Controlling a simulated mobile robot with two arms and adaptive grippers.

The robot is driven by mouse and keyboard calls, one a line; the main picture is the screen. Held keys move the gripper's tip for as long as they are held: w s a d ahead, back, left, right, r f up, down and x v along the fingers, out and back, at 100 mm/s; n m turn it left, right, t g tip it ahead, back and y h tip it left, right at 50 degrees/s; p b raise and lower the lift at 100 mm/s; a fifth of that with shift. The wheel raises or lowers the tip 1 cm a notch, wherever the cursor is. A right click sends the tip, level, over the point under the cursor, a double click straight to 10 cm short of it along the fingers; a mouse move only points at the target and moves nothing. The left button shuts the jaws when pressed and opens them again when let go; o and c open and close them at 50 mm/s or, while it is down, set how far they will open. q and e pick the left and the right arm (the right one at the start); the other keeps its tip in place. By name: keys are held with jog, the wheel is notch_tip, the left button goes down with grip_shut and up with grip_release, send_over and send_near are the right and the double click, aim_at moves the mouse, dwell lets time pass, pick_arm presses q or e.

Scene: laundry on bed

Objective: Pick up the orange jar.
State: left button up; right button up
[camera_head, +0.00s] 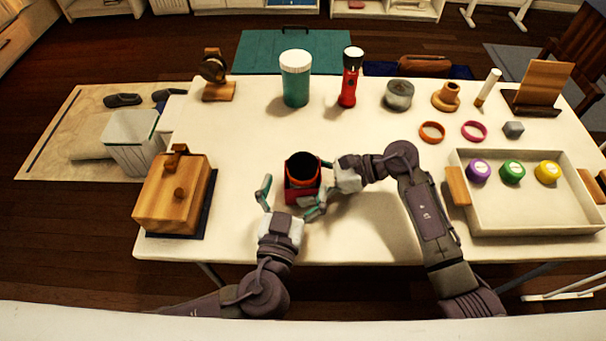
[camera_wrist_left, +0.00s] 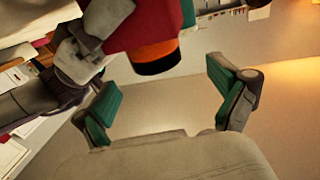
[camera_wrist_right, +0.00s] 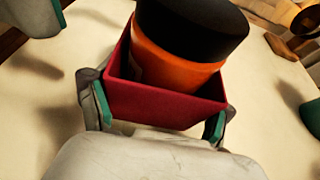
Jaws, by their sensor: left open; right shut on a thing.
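The orange jar (camera_head: 302,181) has a black lid and stands inside a small open red box (camera_head: 301,197) near the middle of the table. In the right wrist view the jar (camera_wrist_right: 172,70) rises above the rim of the red box (camera_wrist_right: 165,104). My right gripper (camera_wrist_right: 158,116) is shut on the red box, with a finger at each side, not on the jar itself. My left gripper (camera_head: 289,200) is open and empty in front of the box. In the left wrist view the jar (camera_wrist_left: 154,52) lies beyond the open fingers (camera_wrist_left: 170,95). Whether the box touches the table is unclear.
A wooden box (camera_head: 173,194) stands at the left. A white tray (camera_head: 522,214) with several coloured round things is at the right. A teal jar (camera_head: 295,80), a red flashlight (camera_head: 350,78) and a grey tin (camera_head: 398,95) stand behind. The table around the red box is clear.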

aim_at(306, 152)
pick_arm(q)
jog(key=w, duration=0.1)
jog(key=w+d, duration=0.1)
jog(key=w, duration=0.3)
jog(key=shift+w+d, duration=0.25)
pick_arm(e)
jog(key=shift+f, duration=0.1)
pick_arm(q)
jog(key=c, duration=1.5)
jog(key=shift+o, duration=0.2)
notch_tip(306, 152, up, 10)
pick_arm(e)
jog(key=o, duration=1)
